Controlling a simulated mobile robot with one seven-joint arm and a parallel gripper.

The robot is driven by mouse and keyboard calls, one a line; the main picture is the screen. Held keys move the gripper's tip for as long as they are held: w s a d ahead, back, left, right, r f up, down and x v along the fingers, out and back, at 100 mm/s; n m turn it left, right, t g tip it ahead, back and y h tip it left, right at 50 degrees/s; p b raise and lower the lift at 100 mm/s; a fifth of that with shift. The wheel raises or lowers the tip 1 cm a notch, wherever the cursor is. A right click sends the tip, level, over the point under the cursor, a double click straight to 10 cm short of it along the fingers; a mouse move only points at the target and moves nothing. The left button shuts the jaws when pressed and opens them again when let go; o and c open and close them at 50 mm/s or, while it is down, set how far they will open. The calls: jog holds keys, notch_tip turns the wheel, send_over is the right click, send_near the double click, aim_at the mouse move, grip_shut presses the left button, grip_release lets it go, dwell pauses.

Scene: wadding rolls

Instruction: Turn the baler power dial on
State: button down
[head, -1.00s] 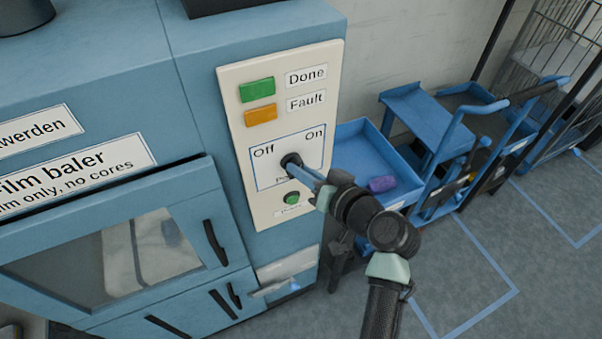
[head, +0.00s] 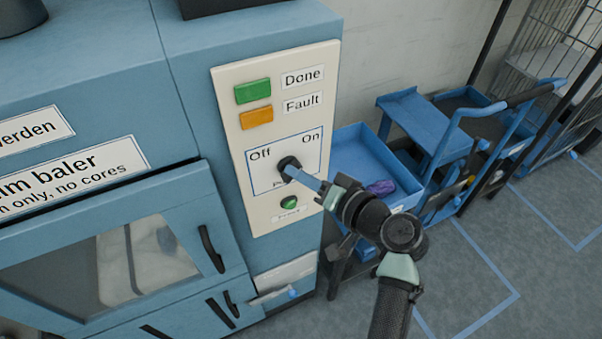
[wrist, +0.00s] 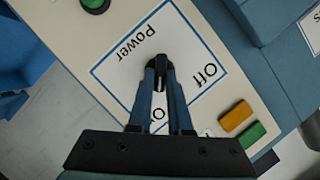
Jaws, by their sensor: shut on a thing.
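The black power dial (head: 289,162) sits in a blue-framed square on the baler's cream control panel (head: 262,216), between the labels "Off" at upper left and "On" at upper right in the head view. My gripper (head: 296,171) reaches it from the lower right and is shut on it. In the wrist view, the two blue fingers of my gripper (wrist: 160,68) straddle the black dial (wrist: 160,82). There "Off" shows to the right, "Power" to the upper left, and "On" is partly hidden by the fingers. Which label the dial points at is hard to tell.
A green Done light (head: 253,91) and an orange Fault light (head: 257,118) sit above the dial. A green button (head: 289,203) sits below it. The baler door (head: 130,262) is at lower left. A blue trolley (head: 350,155) with a purple item stands right of the panel.

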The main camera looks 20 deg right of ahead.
jog(key=c, duration=0.8)
grip_release()
jog(key=shift+c, duration=0.2)
jog(key=shift+s, duration=0.1)
jog(key=b+v, duration=0.2)
jog(key=v, duration=1)
jog(key=shift+s+d, duration=0.2)
jog(key=shift+s, duration=0.15)
jog(key=shift+r, duration=0.1)
